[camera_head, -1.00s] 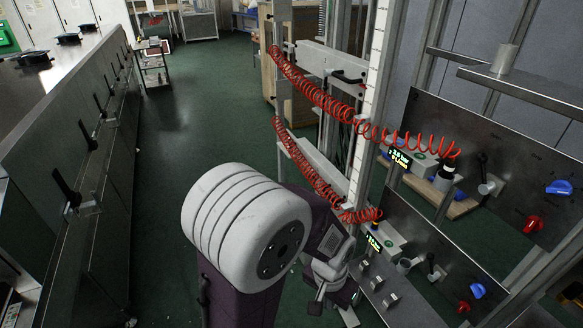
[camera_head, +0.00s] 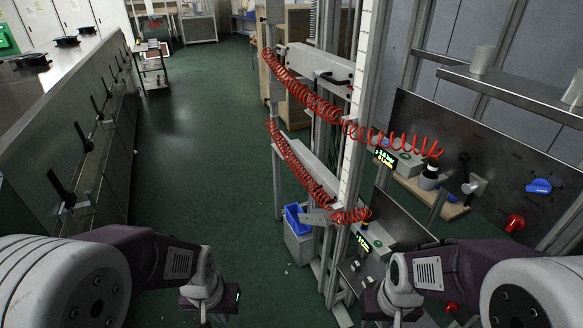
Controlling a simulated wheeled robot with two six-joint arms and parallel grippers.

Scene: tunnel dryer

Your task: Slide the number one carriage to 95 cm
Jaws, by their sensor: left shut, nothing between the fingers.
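Two pale horizontal carriages ride the upright frame: an upper one (camera_head: 312,62) with a dark handle, and a lower one (camera_head: 300,158). I cannot read which is number one. A white scale strip (camera_head: 358,110) with fine tick marks runs up the post beside them; its figures are too small to read. Red coiled hoses run from both carriages to the control panels. My left gripper (camera_head: 208,314) is low at the bottom edge, left of the frame, mostly cut off and touching no carriage. My right wrist is at the bottom right; its fingers are out of view.
A steel panel (camera_head: 420,112) with a blue and a red knob stands right, with a lower panel (camera_head: 392,215) below it. A shelf (camera_head: 520,92) holds grey cups. A blue-topped bin (camera_head: 298,240) stands by the frame's foot. The green floor aisle left is clear.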

